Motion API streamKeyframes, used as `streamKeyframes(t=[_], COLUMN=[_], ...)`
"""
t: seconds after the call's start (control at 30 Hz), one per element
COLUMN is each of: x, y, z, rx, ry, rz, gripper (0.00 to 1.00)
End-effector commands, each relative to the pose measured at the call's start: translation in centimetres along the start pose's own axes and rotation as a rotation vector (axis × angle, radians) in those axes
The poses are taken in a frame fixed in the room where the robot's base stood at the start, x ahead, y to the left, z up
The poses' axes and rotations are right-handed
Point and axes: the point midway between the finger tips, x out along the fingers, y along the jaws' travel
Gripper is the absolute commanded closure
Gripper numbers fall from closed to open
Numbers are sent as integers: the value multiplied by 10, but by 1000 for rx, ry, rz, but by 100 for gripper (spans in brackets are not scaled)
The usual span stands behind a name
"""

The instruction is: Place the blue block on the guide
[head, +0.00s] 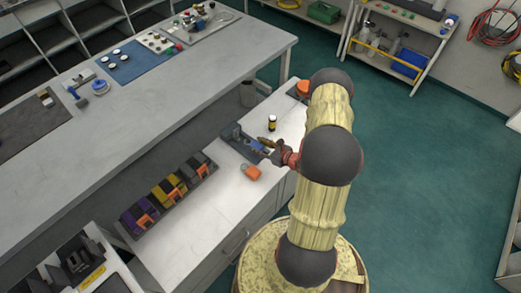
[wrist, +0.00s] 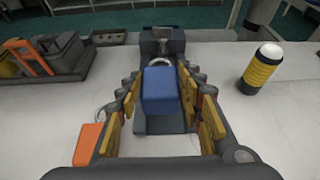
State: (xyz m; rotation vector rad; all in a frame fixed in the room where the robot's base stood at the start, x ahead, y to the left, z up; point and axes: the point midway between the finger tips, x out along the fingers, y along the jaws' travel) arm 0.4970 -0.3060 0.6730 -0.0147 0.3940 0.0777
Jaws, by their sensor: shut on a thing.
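The blue block (wrist: 162,92) is between the two yellow-padded fingers of my gripper (wrist: 161,88), which is shut on it. In the head view, a small bit of blue (head: 255,146) shows at my gripper (head: 266,149), partly hidden by the fingers. The dark grey fixture that looks like the guide (wrist: 165,126) lies beneath the block, with an upright end behind it. This fixture also shows in the head view (head: 232,132), on the white worktop. The block hides the fixture's middle, and I cannot tell whether the block touches it.
A yellow-and-black bottle with a white cap (wrist: 261,68) stands right of the fixture. An orange piece (head: 251,172) lies on the worktop near my gripper. A rack of purple, yellow and grey modules with orange handles (head: 170,190) stands to the left. Bare worktop lies between.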

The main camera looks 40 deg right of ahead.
Motion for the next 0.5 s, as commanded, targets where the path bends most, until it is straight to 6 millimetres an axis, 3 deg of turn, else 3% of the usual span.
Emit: streamKeyframes(t=[0.37,0.5], x=[19,26], y=[-9,-8], z=[-10,-30], rx=[-5,-2], ry=[-5,-4], rz=[0,0], gripper=[100,100])
